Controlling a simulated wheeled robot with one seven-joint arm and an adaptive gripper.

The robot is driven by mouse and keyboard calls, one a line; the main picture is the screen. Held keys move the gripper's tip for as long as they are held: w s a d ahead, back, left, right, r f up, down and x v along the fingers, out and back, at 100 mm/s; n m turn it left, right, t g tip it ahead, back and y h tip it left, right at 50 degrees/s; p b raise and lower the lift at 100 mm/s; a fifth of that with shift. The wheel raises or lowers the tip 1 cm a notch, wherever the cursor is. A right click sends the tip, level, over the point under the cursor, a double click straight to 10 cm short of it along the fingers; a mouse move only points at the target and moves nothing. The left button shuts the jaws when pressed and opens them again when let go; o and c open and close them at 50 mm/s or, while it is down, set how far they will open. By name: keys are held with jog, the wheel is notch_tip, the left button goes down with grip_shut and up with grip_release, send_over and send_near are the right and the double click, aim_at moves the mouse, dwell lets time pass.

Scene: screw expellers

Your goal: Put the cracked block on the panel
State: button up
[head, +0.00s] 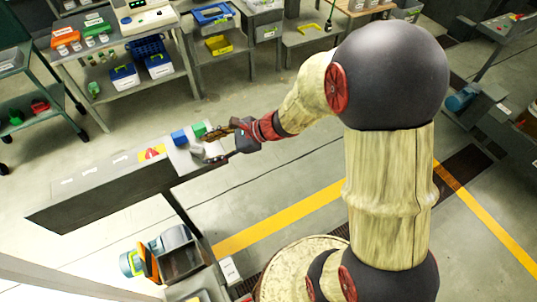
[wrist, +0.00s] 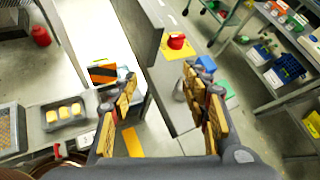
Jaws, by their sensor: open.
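My gripper (head: 213,138) is open over the right end of a narrow grey bench (head: 110,180). In the wrist view its fingers (wrist: 163,105) stand wide apart with nothing between them but bench top and floor. A blue block (head: 179,137) and a green block (head: 198,129) stand beside the gripper; the blue one also shows in the wrist view (wrist: 206,63), partly behind the right finger. A pale grey piece (head: 212,151) lies just by the fingertips. A yellow panel (wrist: 178,54) with a red piece (wrist: 176,41) on it lies further along. I cannot tell which block is cracked.
A grey tray (wrist: 47,126) with several cream pieces lies at the left of the wrist view. A machine with an orange plate (head: 148,262) stands below the bench's near side. Shelves with bins (head: 125,77) stand behind. Open floor lies between.

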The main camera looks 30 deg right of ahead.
jog(key=s+d+r+n+g+h, duration=0.1)
jog(key=s+r+n+g+h, duration=0.15)
jog(key=s+r+n, duration=0.5)
jog(key=s+d+r+n+g+h, duration=0.1)
jog(key=s+r+n+h, duration=0.25)
jog(key=s+n, duration=0.55)
jog(key=s+d+r+n+t+h, duration=0.2)
jog(key=s+d+r+n+h, duration=0.1)
jog(key=d, duration=0.4)
notch_tip(320, 180, up, 2)
jog(key=shift+s+d+r+n+t+h, duration=0.35)
jog(key=shift+s+n, duration=0.4)
jog(key=shift+s, duration=0.5)
jog(key=shift+f, duration=0.15)
